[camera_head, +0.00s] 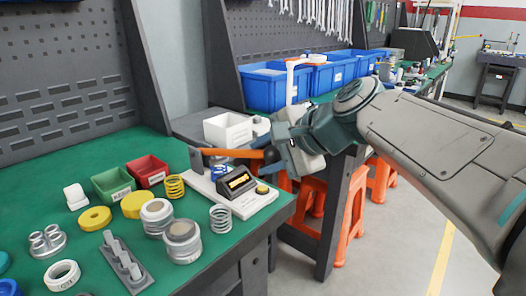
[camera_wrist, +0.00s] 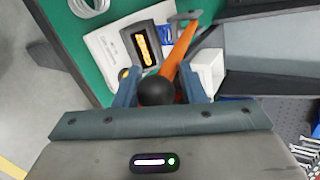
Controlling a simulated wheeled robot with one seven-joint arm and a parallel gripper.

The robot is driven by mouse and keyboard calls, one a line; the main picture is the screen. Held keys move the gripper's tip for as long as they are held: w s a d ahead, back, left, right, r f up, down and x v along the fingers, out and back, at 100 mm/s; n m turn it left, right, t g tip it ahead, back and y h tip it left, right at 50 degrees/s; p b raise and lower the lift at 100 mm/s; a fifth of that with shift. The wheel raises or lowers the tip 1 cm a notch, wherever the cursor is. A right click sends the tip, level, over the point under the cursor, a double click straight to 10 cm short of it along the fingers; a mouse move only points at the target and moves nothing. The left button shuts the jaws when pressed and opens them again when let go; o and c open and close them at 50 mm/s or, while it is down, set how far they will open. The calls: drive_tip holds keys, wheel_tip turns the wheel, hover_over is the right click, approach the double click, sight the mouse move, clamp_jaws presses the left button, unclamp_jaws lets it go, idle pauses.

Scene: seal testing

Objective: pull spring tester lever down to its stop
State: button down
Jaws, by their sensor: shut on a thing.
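The spring tester (camera_head: 229,197) stands on the green bench near its right corner, with a white base and a dark display box. Its orange lever (camera_head: 233,153) runs roughly level from a grey post at the left to a black ball knob at the right. In the wrist view the lever (camera_wrist: 180,58) leads to the black knob (camera_wrist: 156,91) between my fingers. My gripper (camera_head: 276,160) is shut on the knob, above the right side of the tester. In the wrist view my gripper (camera_wrist: 165,90) has one blue finger on each side of the knob. The lever stands clear above the base.
Loose springs (camera_head: 220,218), metal cylinders (camera_head: 183,240), yellow discs and small red and green bins (camera_head: 113,182) lie left and in front of the tester. A white box (camera_head: 229,129) stands behind it. Blue crates (camera_head: 277,88) and orange stools (camera_head: 313,205) are farther back and right.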

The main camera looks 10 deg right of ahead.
drive_tip(key=shift+a+f, duration=0.1)
drive_tip(key=shift+f, duration=0.3)
drive_tip(key=c, duration=1.1)
unclamp_jaws()
drive_tip(key=shift+o, duration=0.2)
drive_tip(key=shift+w, duration=0.15)
drive_tip(key=shift+r, duration=0.1)
